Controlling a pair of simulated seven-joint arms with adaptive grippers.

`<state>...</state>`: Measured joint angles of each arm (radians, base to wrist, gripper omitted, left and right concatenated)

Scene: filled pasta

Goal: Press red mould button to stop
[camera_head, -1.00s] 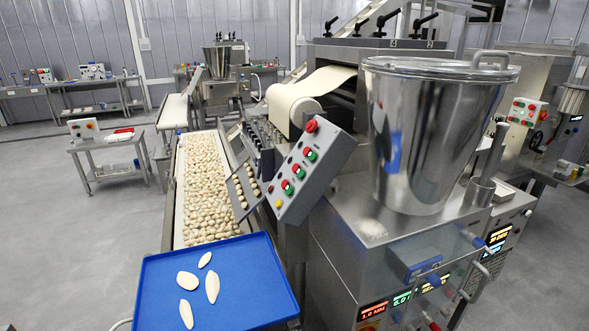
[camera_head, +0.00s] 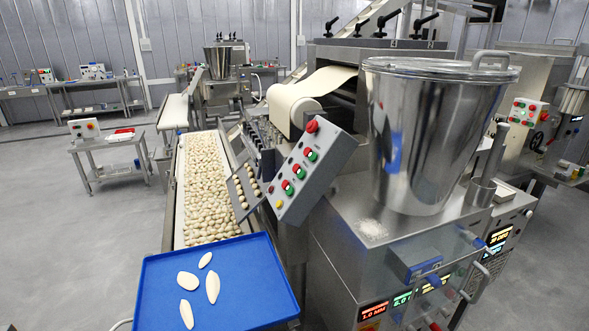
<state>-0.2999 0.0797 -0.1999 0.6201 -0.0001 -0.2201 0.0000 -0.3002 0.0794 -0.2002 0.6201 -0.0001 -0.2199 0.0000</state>
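A grey tilted control panel (camera_head: 318,172) stands at the middle of the head view, beside the conveyor. It carries a large red mushroom button (camera_head: 312,126) at its top and several red and green button pairs below. The uppermost small red button (camera_head: 307,151) sits beside a green one (camera_head: 312,156). A lower red button (camera_head: 285,184) sits beside another green one (camera_head: 289,190). A yellow button (camera_head: 278,204) is at the bottom. Labels are too small to read, so I cannot tell which red button is the mould's. Neither gripper is in view.
A belt with many filled pasta pieces (camera_head: 207,190) runs left of the panel. A blue tray (camera_head: 245,282) with several pale dough pieces is in front. A steel hopper (camera_head: 420,135) stands to the right, over a machine with lit displays (camera_head: 374,310).

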